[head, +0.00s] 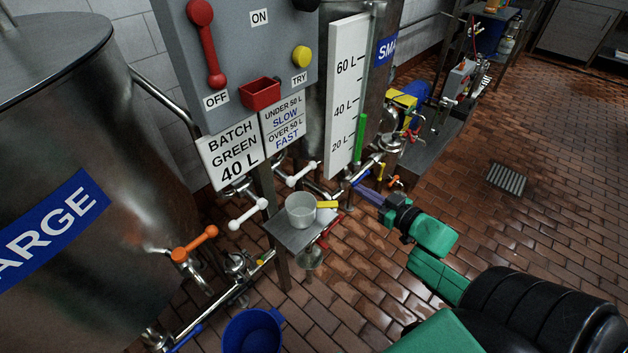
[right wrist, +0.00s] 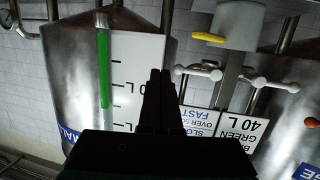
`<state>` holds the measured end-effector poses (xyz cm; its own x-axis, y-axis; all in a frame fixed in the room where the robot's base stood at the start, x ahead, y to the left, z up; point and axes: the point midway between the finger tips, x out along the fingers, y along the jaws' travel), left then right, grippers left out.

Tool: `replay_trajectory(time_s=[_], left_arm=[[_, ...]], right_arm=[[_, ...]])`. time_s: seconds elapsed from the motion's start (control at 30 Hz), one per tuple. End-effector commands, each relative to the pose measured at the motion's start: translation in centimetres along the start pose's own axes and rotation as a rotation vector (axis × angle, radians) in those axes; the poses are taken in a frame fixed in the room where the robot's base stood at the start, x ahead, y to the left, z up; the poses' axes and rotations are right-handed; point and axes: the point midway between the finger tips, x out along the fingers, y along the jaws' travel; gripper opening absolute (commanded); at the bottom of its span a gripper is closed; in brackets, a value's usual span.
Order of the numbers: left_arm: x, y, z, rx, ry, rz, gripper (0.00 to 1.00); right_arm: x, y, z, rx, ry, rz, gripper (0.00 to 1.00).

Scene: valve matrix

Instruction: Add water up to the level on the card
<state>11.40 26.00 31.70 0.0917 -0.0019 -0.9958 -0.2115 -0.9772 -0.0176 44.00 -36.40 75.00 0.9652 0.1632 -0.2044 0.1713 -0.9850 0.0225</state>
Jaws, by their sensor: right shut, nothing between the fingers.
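The card (head: 233,155) reads BATCH GREEN 40 L. A second card (head: 285,122) reads under 50 L slow, over 50 L fast. The level gauge (head: 347,70) on the small tank (head: 386,30) shows a green column (head: 360,138) with its top between the 20 and 40 marks, nearer 40. The gauge's green column (right wrist: 103,70) also shows upside down in the right wrist view. My right gripper (head: 378,201) is shut and empty, low in front of the small tank near blue-handled pipework; contact is unclear. White valve handles (head: 248,214) sit under the cards. My left gripper is out of view.
A grey panel (head: 245,50) carries a red lever (head: 208,45) pointing to OFF and a yellow knob (head: 301,57). A white cup (head: 300,210) stands on a small shelf. A blue bucket (head: 252,332) is below. Orange-handled valve (head: 195,243) is by the large tank (head: 90,130). Right floor is clear.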

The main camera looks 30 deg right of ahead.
Motion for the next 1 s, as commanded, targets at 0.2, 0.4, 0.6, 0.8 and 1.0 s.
replay_trajectory(time_s=[0.2, 0.4, 0.6, 0.8, 1.0], left_arm=[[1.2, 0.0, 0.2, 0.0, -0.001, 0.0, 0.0], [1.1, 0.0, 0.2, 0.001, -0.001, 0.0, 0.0], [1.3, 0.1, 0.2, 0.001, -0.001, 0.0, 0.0], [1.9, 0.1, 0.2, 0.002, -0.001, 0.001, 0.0], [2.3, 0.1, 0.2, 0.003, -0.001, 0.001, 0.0]], right_arm=[[0.0, -5.0, -7.8, 0.002, 0.159, -0.168, 0.0], [0.0, -5.1, -8.0, 0.003, 0.161, -0.168, 0.0], [1.0, -5.2, -8.1, 0.002, 0.162, -0.167, 0.0], [4.7, -5.7, -8.7, 0.001, 0.165, -0.166, 0.0], [9.0, -6.4, -9.4, 0.001, 0.164, -0.164, 0.0]])
